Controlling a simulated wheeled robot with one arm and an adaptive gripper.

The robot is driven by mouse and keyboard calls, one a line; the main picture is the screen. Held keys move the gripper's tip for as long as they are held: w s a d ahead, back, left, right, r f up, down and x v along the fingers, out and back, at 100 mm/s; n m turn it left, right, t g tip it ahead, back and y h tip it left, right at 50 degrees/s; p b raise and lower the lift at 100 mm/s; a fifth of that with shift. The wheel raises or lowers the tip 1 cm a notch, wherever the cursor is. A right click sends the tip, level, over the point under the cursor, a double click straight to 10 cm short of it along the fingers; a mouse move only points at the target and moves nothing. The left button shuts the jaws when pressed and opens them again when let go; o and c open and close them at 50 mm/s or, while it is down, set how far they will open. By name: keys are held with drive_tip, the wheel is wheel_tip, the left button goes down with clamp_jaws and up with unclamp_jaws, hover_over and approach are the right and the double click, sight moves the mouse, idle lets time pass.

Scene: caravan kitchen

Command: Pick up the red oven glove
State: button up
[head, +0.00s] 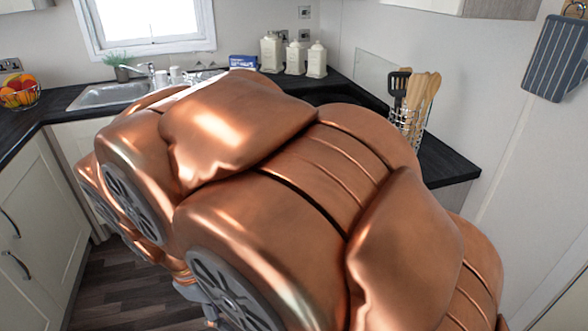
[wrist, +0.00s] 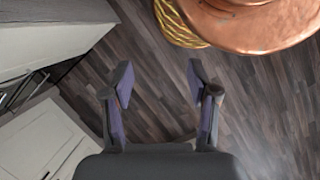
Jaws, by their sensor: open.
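No red oven glove shows in either view. A grey-blue striped oven glove or cloth (head: 556,57) hangs from a hook on the right wall in the head view. My gripper (wrist: 159,85) is open and empty in the wrist view, above the wood-look floor. It is not visible in the head view, where my large copper arm hides much of the worktop and the middle of the kitchen.
The dark worktop (head: 447,160) holds a utensil rack (head: 407,121), white canisters (head: 294,57) and a fruit basket (head: 20,93). A sink (head: 108,94) lies below the window. White cabinets (head: 32,215) line the left. Bare floor (head: 110,270) shows between the cabinets and my arm.

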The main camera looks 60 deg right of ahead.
drive_tip(key=w+d+n+g+h+b, duration=0.1)
drive_tip(key=w+d+n+g+h, duration=0.45)
drive_tip(key=d, duration=0.75)
drive_tip(key=w+d+n+g+h+b, duration=0.15)
drive_tip(key=w+d+n, duration=0.5)
drive_tip(key=d, duration=0.75)
drive_tip(key=w+d+f+n+h+b, duration=0.1)
drive_tip(key=w+d+f+n+h, duration=0.25)
drive_tip(key=d+n, duration=0.3)
drive_tip(key=w+d+f+n+h, duration=0.2)
drive_tip(key=w+d+f+n, duration=0.15)
drive_tip(key=d+n, duration=0.35)
drive_tip(key=shift+n+g, duration=0.25)
drive_tip(key=shift+g, duration=0.05)
drive_tip(key=shift+p+x, duration=0.4)
drive_tip(key=shift+x, duration=3.3)
clamp_jaws()
